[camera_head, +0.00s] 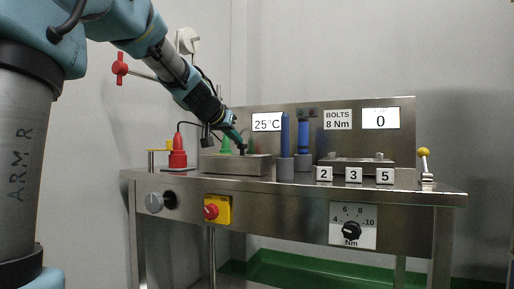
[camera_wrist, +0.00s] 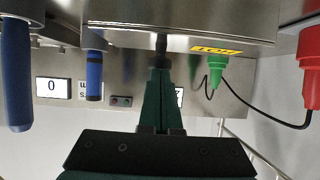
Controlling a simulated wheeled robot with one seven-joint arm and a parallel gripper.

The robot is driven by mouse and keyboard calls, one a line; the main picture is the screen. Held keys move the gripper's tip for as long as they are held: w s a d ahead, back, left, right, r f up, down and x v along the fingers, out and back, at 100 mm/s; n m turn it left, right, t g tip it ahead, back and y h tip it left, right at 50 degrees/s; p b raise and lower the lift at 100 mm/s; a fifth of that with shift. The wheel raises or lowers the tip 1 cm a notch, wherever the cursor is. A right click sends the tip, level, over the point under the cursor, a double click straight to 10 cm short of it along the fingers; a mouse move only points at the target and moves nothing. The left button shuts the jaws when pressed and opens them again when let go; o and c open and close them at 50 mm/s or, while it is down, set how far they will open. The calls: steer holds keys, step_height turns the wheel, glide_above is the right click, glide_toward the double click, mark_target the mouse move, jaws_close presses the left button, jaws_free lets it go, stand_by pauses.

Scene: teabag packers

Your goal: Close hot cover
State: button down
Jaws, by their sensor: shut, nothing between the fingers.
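The hot cover is the steel piece with a yellow HOT label (camera_wrist: 215,47) at the top of the wrist view. In the head view I take it to be part of the low steel block (camera_head: 250,168) at the left of the bench; I cannot tell how far open it is. A small dark knob (camera_wrist: 161,43) sticks out at the steel edge in the wrist view. My gripper (camera_wrist: 159,70) is shut and empty, its tips close to this knob; I cannot tell if they touch. In the head view my gripper (camera_head: 241,147) is just above the block.
A red plug-like piece (camera_head: 178,152) and a green one (camera_wrist: 217,72) with cables stand near the block. Two blue handles (camera_head: 303,135) stand to its right. Number tiles (camera_head: 354,175) and a yellow-knobbed lever (camera_head: 424,165) are farther right. The backboard (camera_head: 360,138) rises behind.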

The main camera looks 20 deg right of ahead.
mark_target(234, 160)
steer(key=shift+s+a+f+b, duration=0.15)
steer(key=shift+f+b, duration=0.65)
steer(key=shift+b, duration=0.45)
steer(key=shift+s+a+f+b, duration=0.15)
steer(key=shift+f+b, duration=0.6)
steer(key=shift+b, duration=0.5)
steer(key=b, duration=0.1)
steer(key=f+b, duration=0.1)
steer(key=b, duration=0.1)
steer(key=shift+s+a+b, duration=0.3)
steer(key=shift+s, duration=0.05)
steer(key=shift+s+a+f+b, duration=0.15)
steer(key=shift+a+f+b, duration=0.05)
steer(key=shift+f+b, duration=0.65)
steer(key=shift+a, duration=0.2)
steer(key=r+p+v, duration=0.1)
steer(key=v, duration=1)
steer(key=shift+d+r+p, duration=0.25)
steer(key=shift+r+p, duration=0.1)
steer(key=shift+r, duration=0.05)
steer(key=shift+f, duration=0.1)
